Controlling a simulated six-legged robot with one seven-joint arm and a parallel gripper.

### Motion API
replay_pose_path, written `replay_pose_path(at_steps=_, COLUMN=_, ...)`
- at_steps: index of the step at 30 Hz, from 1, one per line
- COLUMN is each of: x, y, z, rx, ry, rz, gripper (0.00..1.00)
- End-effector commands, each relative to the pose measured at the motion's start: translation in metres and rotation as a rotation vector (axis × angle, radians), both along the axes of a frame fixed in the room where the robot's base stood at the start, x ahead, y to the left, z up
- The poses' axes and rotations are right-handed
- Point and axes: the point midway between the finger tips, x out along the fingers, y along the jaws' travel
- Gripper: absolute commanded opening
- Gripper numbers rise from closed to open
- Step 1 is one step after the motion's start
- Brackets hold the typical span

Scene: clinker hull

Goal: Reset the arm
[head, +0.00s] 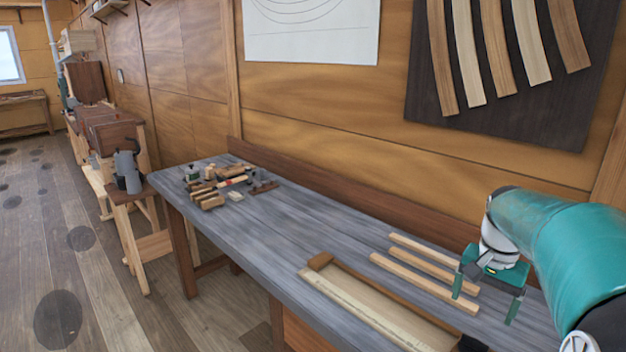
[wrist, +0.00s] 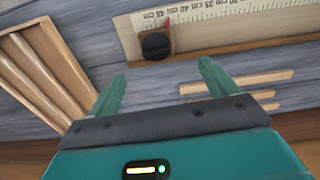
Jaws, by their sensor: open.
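My gripper (head: 486,298) is at the right of the head view, over the right part of the grey workbench (head: 290,240). Its two green fingers are apart, with nothing held between them. In the wrist view my gripper (wrist: 162,85) also shows spread and empty. Light wooden strips (head: 424,283) lie on the bench beside and behind the fingers in the head view. How high the fingertips are above the bench is hard to tell.
A long wooden tray (head: 318,263) with a pale scale lies at the bench front. The wrist view shows a ruler (wrist: 225,15) with a black knob (wrist: 156,45) and a slatted wooden rack (wrist: 42,70). Tools and blocks (head: 215,188) crowd the far end; mid-bench is clear.

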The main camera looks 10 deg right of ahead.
Motion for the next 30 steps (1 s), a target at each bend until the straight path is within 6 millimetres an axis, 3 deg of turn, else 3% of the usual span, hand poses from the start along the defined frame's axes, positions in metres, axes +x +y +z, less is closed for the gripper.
replay_pose_path(at_steps=9, x=-0.038, y=0.112, z=0.031, rx=-0.107, ry=-0.143, rz=0.326, gripper=0.85)
replay_pose_path(at_steps=18, x=-0.099, y=0.195, z=0.028, rx=-0.178, ry=-0.313, rz=0.648, gripper=0.85)
replay_pose_path(at_steps=24, x=-0.131, y=0.226, z=0.016, rx=-0.200, ry=-0.410, rz=0.810, gripper=0.85)
replay_pose_path(at_steps=30, x=-0.139, y=0.233, z=0.011, rx=-0.205, ry=-0.438, rz=0.856, gripper=0.85)
